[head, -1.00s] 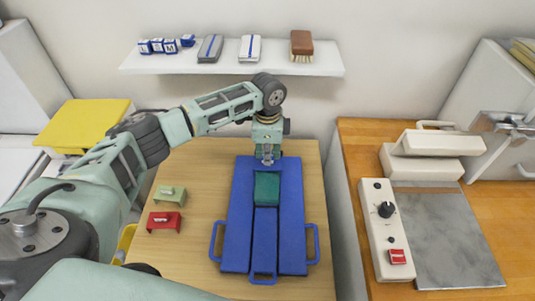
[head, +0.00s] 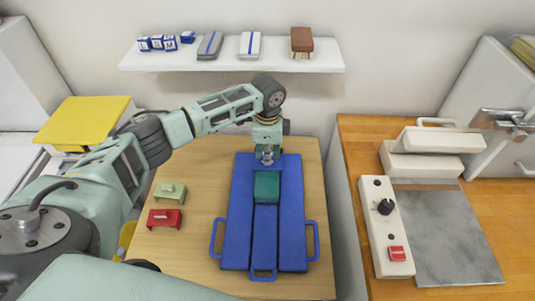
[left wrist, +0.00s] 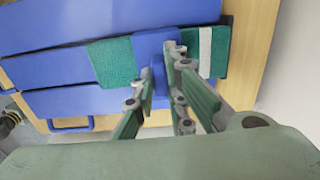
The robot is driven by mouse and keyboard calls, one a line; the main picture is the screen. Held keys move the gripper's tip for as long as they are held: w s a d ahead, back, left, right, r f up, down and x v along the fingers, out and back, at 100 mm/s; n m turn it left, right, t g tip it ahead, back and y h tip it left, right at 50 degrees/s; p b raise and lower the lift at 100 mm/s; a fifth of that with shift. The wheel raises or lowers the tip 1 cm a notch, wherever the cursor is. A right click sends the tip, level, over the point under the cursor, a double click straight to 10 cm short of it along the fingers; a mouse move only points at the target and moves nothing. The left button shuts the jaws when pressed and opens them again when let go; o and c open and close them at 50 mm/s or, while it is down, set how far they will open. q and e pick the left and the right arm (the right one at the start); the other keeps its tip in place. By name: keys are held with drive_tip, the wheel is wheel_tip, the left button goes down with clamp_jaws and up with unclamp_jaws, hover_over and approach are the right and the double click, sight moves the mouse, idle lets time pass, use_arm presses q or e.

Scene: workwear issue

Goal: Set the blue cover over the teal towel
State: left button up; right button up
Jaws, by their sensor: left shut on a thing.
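The teal towel (head: 267,187) lies on the blue board with handles (head: 238,215). In the left wrist view the towel (left wrist: 115,62) shows on both sides of a narrow blue piece, which I take for the blue cover (left wrist: 152,42). The towel's right end has a white stripe. My left gripper (head: 267,158) points down at the board's far end, above the towel. In the left wrist view its fingers (left wrist: 164,68) are shut on the blue cover, which lies across the towel. I cannot tell whether cover and towel touch. My right gripper is not in view.
A green stand (head: 171,191) and a red stand (head: 165,219) are left of the board on the wooden table (head: 190,260). A press with a grey plate (head: 445,235) is on the right counter. A wall shelf (head: 230,65) holds small goods behind my arm.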

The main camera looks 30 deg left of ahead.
use_arm(q)
drive_tip(key=shift+f+b, duration=0.3)
drive_tip(key=shift+f, duration=0.85)
idle(0.4)
drive_tip(key=o, duration=0.9)
drive_tip(key=shift+c, duration=0.2)
drive_tip(key=o, duration=0.4)
wheel_tip(320, 180, up, 7)
drive_tip(key=p, duration=0.7)
drive_tip(key=shift+r, duration=0.1)
